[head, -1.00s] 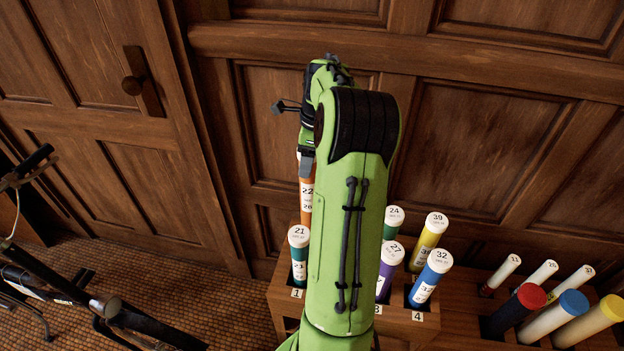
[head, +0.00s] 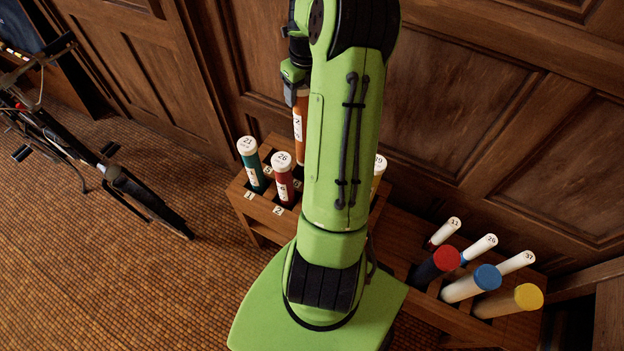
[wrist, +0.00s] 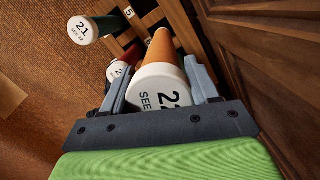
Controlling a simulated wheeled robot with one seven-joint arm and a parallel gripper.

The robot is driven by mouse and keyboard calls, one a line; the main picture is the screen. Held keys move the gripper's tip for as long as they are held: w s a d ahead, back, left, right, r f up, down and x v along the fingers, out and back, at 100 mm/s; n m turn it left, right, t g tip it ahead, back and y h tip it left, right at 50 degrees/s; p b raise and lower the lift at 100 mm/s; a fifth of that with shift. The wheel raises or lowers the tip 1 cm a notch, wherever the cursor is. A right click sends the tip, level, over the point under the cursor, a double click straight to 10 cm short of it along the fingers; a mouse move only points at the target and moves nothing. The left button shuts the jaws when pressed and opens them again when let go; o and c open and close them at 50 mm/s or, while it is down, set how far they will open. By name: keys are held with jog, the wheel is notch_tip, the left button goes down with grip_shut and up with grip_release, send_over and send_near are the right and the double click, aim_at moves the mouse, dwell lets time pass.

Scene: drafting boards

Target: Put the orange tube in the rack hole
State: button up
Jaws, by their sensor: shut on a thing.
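The orange tube (head: 300,130) has a white cap and hangs roughly upright over the back of the wooden rack (head: 239,201). My gripper (head: 298,88) is shut on its capped top end. In the wrist view the white cap (wrist: 158,88) lies between the two grey fingers (wrist: 160,95), and the orange body runs away toward the rack. The rack shows numbered holes; in the wrist view the label 5 (wrist: 128,13) and dark openings show beside the tube. The tube's lower end is hidden, so I cannot tell whether it is over or inside a hole.
A green tube (head: 254,168) and a red tube (head: 283,180) stand at the rack's front left. A yellow tube (head: 378,172) is partly hidden behind my arm. A second rack at right holds several tubes. A bicycle (head: 130,185) stands left; a panelled wall is behind.

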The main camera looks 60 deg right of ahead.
aim_at(305, 111)
notch_tip(305, 111, down, 18)
jog(key=b, duration=0.4)
jog(key=shift+w, duration=0.15)
jog(key=o, duration=1.5)
jog(key=shift+o, duration=0.2)
jog(key=r+p, duration=0.1)
jog(key=r, duration=0.3)
jog(key=s+r+p, duration=0.1)
jog(key=r, duration=0.7)
jog(key=shift+s+a+r+p, duration=0.1)
jog(key=shift+s+a+p, duration=0.25)
jog(key=shift+p, duration=0.05)
jog(key=w+a+r+n+h, duration=0.1)
jog(key=a+r+n, duration=0.6)
jog(key=a+n, duration=0.25)
jog(key=w+a+r+n+h, duration=0.1)
jog(key=a+r+n, duration=0.7)
jog(key=a+n, duration=0.15)
jog(key=s+a+r+n+t+y, duration=0.2)
jog(key=s+a+n, duration=1.1)
jog(key=n, duration=0.7)
jog(key=shift+a+r+t+y, duration=0.3)
jog(key=shift+a+r+t, duration=0.5)
jog(key=shift+a, duration=0.4)
